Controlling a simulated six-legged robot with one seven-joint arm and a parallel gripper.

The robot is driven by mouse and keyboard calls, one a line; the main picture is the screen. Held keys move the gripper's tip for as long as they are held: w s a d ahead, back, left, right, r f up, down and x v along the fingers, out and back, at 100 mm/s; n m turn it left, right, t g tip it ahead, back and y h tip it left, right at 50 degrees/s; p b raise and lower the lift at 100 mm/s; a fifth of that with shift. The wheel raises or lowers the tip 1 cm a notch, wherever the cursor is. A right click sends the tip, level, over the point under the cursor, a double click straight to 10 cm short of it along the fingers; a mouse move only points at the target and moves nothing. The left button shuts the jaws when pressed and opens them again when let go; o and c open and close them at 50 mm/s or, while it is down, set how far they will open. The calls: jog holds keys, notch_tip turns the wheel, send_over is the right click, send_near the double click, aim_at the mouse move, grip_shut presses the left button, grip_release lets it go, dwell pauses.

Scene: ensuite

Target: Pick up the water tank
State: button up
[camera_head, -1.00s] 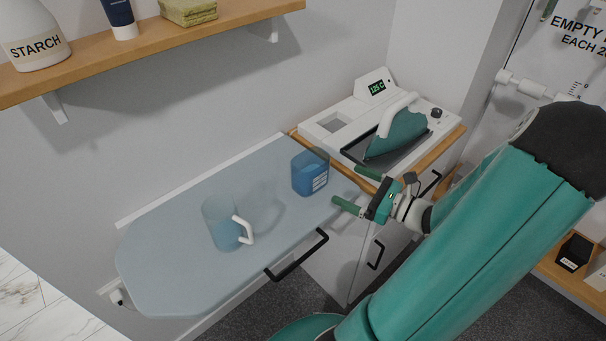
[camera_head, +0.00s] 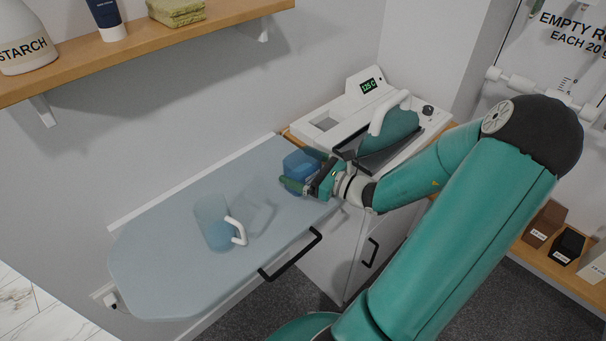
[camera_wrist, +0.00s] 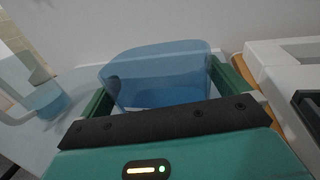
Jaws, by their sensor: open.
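The water tank (camera_head: 299,163) is a translucent blue container standing on the right end of the grey ironing board (camera_head: 160,262). My gripper (camera_head: 305,171) is level with it, jaws open, with a green finger on either side. In the head view my gripper hides part of the tank's lower right side.
A clear jug (camera_head: 213,222) with a white handle stands on the board to the left, with some blue liquid in it. The steam iron (camera_head: 390,130) rests on its white station (camera_head: 327,123) behind my gripper. A wooden shelf (camera_head: 140,47) with a starch bottle runs above.

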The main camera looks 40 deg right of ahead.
jog(key=shift+c, duration=0.4)
jog(key=c, duration=1)
jog(key=shift+o, duration=0.2)
jog(key=shift+r, duration=0.2)
jog(key=shift+r, duration=1)
jog(key=s+a+r, duration=0.4)
jog(key=s+r, duration=0.6)
jog(key=s, duration=0.3)
jog(key=shift+s+r, duration=0.2)
jog(key=shift+r, duration=0.1)
